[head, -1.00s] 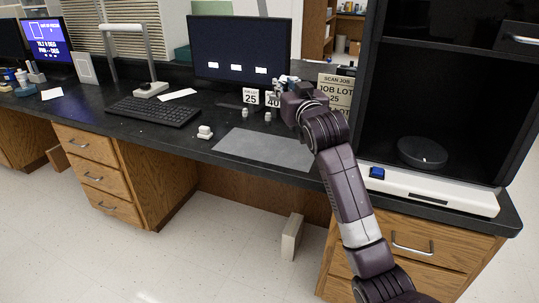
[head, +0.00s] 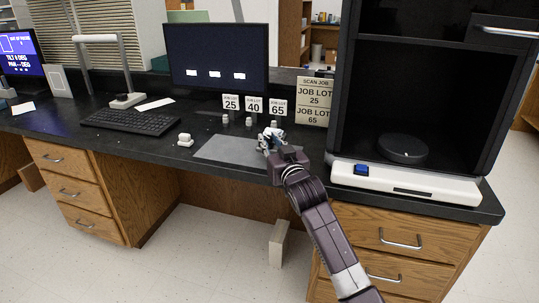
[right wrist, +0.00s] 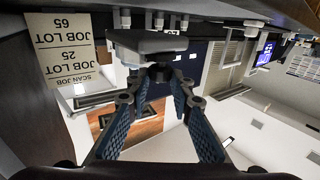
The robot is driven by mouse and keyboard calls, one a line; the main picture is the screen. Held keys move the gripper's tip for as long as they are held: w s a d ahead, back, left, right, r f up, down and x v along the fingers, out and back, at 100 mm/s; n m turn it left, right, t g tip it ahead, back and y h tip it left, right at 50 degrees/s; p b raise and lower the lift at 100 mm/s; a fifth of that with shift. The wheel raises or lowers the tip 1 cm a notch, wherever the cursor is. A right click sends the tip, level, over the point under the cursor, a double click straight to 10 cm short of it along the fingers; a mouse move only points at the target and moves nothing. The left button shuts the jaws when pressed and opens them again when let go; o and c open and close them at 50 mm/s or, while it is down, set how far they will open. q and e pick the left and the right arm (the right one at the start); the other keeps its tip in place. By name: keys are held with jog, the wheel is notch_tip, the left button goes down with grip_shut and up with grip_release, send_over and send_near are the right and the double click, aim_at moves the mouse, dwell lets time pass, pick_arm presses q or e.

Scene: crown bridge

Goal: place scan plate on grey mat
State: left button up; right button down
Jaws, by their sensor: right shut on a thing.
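The grey mat (head: 228,149) lies flat on the black counter near its front edge. My right gripper (head: 270,141) is over the mat's right end in the head view. In the right wrist view, which is upside down, its blue-padded fingers (right wrist: 160,73) are shut on the stem of a dark grey plate, which I take for the scan plate (right wrist: 146,42). In the head view the plate is mostly hidden by the gripper. I cannot tell whether it touches the mat. My left gripper is not in view.
Small labels (head: 253,105) with white pieces stand behind the mat, before the monitor (head: 218,55). A job sign (head: 314,101) stands right of them. The open black scanner holds a round black disc (head: 403,149); its blue button (head: 361,169) is in front. A small white block (head: 185,140) sits left of the mat.

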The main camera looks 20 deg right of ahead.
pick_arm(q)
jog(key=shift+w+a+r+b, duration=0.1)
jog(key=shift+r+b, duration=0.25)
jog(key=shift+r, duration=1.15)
pick_arm(e)
jog(key=shift+f, duration=1.7)
jog(key=shift+f, duration=0.1)
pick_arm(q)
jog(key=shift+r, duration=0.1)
pick_arm(e)
jog(key=c, duration=1.7)
grip_release()
jog(key=shift+f, duration=0.15)
